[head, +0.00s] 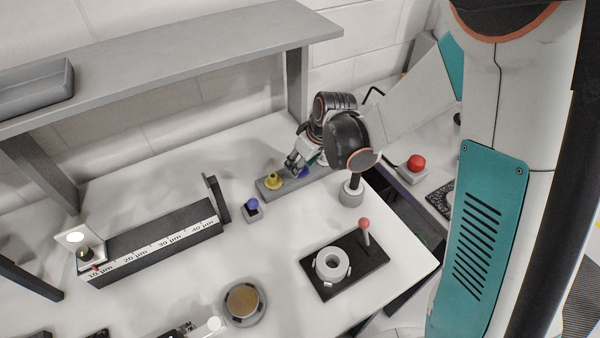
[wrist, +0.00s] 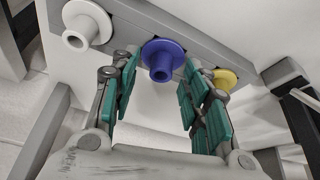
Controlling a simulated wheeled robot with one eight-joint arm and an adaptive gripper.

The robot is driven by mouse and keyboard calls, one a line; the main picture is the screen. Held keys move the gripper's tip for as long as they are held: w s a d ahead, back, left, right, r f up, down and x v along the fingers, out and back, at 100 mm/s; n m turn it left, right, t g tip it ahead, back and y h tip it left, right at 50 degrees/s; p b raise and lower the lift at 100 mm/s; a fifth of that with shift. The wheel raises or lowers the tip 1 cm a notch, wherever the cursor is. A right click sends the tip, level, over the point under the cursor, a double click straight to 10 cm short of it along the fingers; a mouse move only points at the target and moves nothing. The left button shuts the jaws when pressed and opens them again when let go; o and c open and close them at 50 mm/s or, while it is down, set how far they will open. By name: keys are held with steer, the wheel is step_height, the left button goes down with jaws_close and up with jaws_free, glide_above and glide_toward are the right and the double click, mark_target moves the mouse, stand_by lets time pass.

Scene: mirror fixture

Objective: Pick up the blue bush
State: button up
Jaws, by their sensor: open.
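The blue bush (wrist: 162,58) is a flanged, hollow piece seated on a grey holder bar (wrist: 200,52), between a white bush (wrist: 86,24) and a yellow bush (wrist: 225,78). In the wrist view my gripper (wrist: 160,76) is open, with one teal-padded finger on each side of the blue bush. Whether the pads touch it, I cannot tell. In the head view my gripper (head: 294,163) is at the holder, right of the yellow bush, and partly hides the blue bush (head: 303,173). The white bush is hidden there.
A blue-topped block (head: 252,206) stands left of the holder. A black plate (head: 345,265) with a white ring and red-knobbed pin lies in front. A raised shelf (head: 180,60) spans behind.

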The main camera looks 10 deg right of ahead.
steer(key=shift+f, duration=0.1)
steer(key=shift+c, duration=0.4)
jaws_close()
